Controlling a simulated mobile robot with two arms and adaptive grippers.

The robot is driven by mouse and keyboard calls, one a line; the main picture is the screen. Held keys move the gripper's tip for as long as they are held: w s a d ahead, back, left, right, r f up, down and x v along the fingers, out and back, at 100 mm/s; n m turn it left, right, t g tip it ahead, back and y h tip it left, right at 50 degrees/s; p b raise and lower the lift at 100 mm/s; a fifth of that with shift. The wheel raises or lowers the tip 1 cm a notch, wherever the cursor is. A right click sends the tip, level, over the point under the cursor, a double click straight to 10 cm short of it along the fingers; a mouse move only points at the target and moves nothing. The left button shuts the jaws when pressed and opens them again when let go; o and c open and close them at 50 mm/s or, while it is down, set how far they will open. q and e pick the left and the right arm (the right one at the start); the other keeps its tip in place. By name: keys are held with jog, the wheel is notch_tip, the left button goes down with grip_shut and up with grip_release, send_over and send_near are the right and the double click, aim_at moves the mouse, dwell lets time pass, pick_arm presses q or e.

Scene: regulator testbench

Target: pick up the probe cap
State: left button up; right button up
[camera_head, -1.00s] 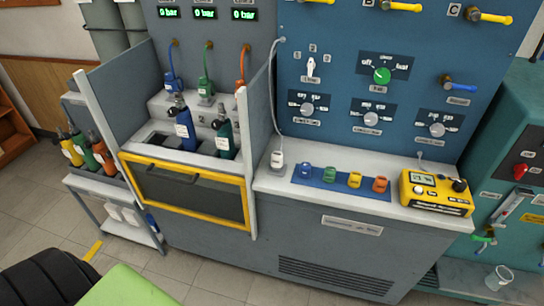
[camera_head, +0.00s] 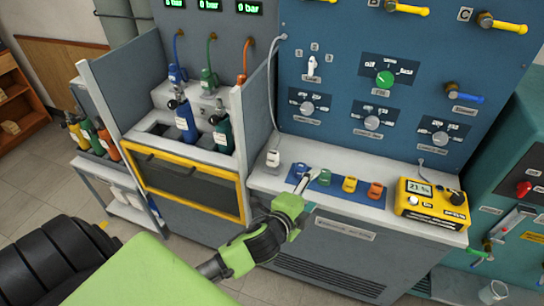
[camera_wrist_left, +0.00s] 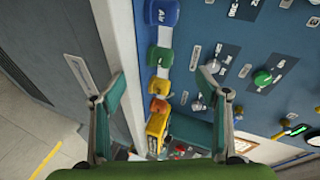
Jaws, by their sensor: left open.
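A blue mat (camera_head: 333,181) on the bench top carries four small pieces in a row: blue (camera_head: 300,171), green (camera_head: 324,177), yellow (camera_head: 349,184) and orange (camera_head: 376,191). A white piece on a cable (camera_head: 273,158) stands left of the mat. I cannot tell for sure which piece is the probe cap. My left gripper (camera_head: 309,183) is at the bench's front edge, before the blue and green pieces. In the left wrist view its fingers (camera_wrist_left: 163,105) are spread and empty. The blue (camera_wrist_left: 161,12), green (camera_wrist_left: 161,57), yellow (camera_wrist_left: 158,87) and orange (camera_wrist_left: 159,106) pieces lie between and beyond them.
A yellow meter (camera_head: 432,202) sits right of the mat. A walled bay with a yellow-framed front (camera_head: 190,182) holds blue (camera_head: 186,122) and dark green (camera_head: 222,132) cylinders at left. The blue panel (camera_head: 410,110) with knobs rises behind the bench top.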

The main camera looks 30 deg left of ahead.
pick_arm(q)
jog(key=w+d+r+m+t+h, duration=0.2)
jog(key=r+m, duration=0.2)
jog(key=r, duration=0.2)
jog(key=w+d+r+m+t+h, duration=0.1)
jog(key=d+r+m+t+h, duration=0.15)
jog(key=r, duration=0.45)
jog(key=d+r+m+g+h, duration=0.3)
jog(key=d+r+m+h, duration=0.6)
jog(key=m, duration=0.8)
jog(key=m+g+y, duration=1.1)
jog(key=m+y, duration=0.4)
jog(key=m, duration=1.5)
send_near(272, 153)
jog(key=shift+g+h, duration=0.25)
jog(key=b+x, duration=0.4)
jog(key=x, duration=0.1)
jog(key=shift+s+a, duration=0.15)
jog(key=shift+a, duration=0.05)
jog(key=b+x, duration=0.1)
jog(key=x, duration=0.2)
jog(key=b+x, duration=0.2)
jog(key=shift+w+d+f, duration=0.1)
jog(key=shift+w+f, duration=0.15)
jog(key=shift+w, duration=0.25)
jog(key=shift+r, duration=0.1)
pick_arm(e)
notch_tip(272, 153, down, 7)
jog(key=shift+d, duration=0.15)
